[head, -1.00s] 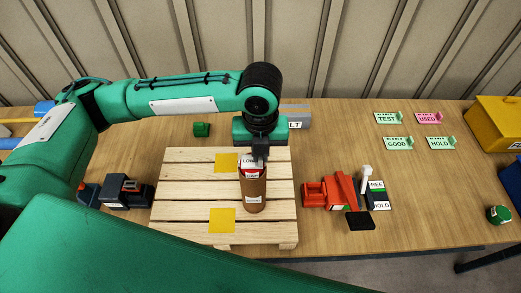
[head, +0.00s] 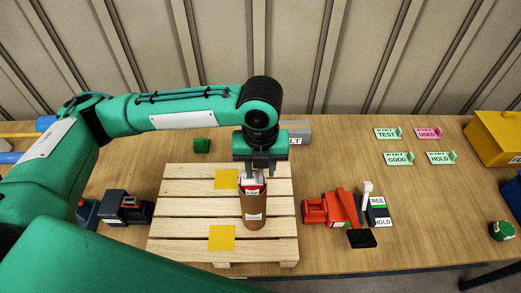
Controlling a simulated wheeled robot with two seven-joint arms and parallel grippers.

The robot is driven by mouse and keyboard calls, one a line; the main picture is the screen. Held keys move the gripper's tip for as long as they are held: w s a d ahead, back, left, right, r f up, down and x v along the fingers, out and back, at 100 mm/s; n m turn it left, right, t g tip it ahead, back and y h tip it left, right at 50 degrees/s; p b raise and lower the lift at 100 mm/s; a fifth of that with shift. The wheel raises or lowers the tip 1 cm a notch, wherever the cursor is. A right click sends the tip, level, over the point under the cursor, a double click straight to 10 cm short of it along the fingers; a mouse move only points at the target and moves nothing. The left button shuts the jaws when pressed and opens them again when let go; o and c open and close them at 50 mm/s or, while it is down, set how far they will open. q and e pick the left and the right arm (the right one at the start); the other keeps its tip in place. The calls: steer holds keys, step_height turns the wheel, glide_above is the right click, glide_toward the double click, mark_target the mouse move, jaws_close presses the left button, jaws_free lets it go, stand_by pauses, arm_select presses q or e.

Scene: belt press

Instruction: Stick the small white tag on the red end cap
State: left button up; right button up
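A brown cylinder (head: 254,210) stands upright on the slatted wooden pallet (head: 190,246), with a pale label low on its side. The red end cap (head: 253,190) is at its top and carries white lettered patches. A small white tag (head: 250,181) appears to lie on the cap's top, partly hidden by a finger. My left gripper (head: 261,170) is right above the cap, pointing down, with its fingers apart. I cannot tell whether a finger touches the tag. My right gripper is out of view.
Two yellow squares (head: 222,238) lie on the pallet. A red tool (head: 333,208) and a black-and-white holder (head: 377,212) are to its right, a dark device (head: 126,208) to its left. Several small signs (head: 400,158) and a yellow bin (head: 497,138) stand further right.

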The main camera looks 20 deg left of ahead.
arm_select(q)
step_height(320, 180, up, 13)
steer(key=b, duration=0.3)
step_height(320, 180, up, 7)
steer(key=p, duration=0.6)
stand_by(0.9)
steer(key=shift+w+d, duration=0.1)
steer(key=shift+w+d+r, duration=0.25)
steer(key=shift+d+r, duration=0.2)
steer(key=shift+d, duration=0.15)
steer(key=shift+w+d+r, duration=0.2)
steer(key=shift+d+r, duration=0.3)
steer(key=shift+d, duration=0.1)
steer(key=shift+w+d+r, duration=0.25)
steer(key=shift+d+r, duration=0.2)
steer(key=shift+d, duration=0.15)
